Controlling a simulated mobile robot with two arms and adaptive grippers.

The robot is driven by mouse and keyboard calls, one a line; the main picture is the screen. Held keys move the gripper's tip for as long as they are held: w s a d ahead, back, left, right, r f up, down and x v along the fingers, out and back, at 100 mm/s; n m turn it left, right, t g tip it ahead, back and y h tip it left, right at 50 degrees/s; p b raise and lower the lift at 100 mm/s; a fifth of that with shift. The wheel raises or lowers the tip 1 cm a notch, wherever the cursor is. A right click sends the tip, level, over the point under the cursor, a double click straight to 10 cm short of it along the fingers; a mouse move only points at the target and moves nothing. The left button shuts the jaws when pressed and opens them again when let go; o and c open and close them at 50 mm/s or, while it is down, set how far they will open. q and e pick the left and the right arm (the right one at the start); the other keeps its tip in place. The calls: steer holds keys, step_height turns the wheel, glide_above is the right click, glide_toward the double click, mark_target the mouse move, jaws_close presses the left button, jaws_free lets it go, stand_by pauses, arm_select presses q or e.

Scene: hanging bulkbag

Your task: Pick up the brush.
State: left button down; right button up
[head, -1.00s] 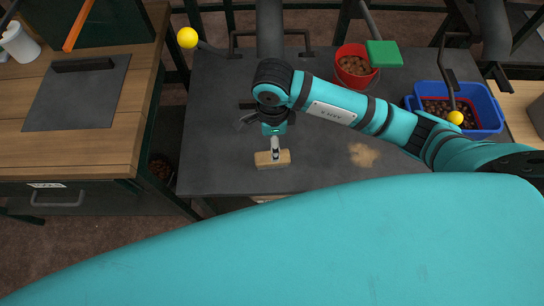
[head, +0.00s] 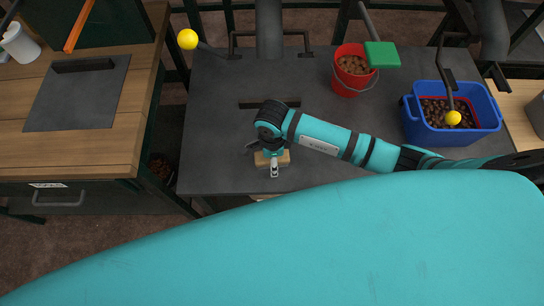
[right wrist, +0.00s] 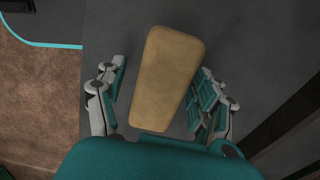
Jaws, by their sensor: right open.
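The brush, a pale wooden block (head: 285,158), lies near the front edge of the dark grey table (head: 215,130). My right gripper (head: 273,172) is over it in the head view and hides part of it. In the right wrist view the brush (right wrist: 168,75) lies slightly tilted between the two spread fingers of my open right gripper (right wrist: 160,88). A gap shows on both sides, wider on the left near the fingertips. I cannot tell how high the fingers are above the table. The bristles are hidden. My left gripper is not in view.
A red bucket (head: 343,84) and a blue bin (head: 443,137), both holding brown lumps, stand at the right. A green square piece (head: 382,55) is beside the bucket. A wooden bench (head: 90,150) stands at the left. The table left of the brush is clear.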

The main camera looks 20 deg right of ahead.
steer(key=c, duration=1.3)
steer(key=shift+r, duration=0.15)
steer(key=shift+c, duration=0.2)
steer(key=shift+r, duration=0.55)
step_height(320, 180, up, 2)
steer(key=shift+w+r, duration=0.1)
steer(key=shift+r, duration=0.05)
steer(key=s+d+b, duration=0.1)
steer(key=s+d, duration=0.3)
steer(key=s, duration=0.3)
steer(key=s+d+r+b, duration=0.1)
steer(key=s+d, duration=0.2)
steer(key=s, duration=0.4)
steer(key=shift+s+d+r, duration=0.15)
steer(key=shift+d+r, duration=0.05)
steer(key=shift+d, duration=0.15)
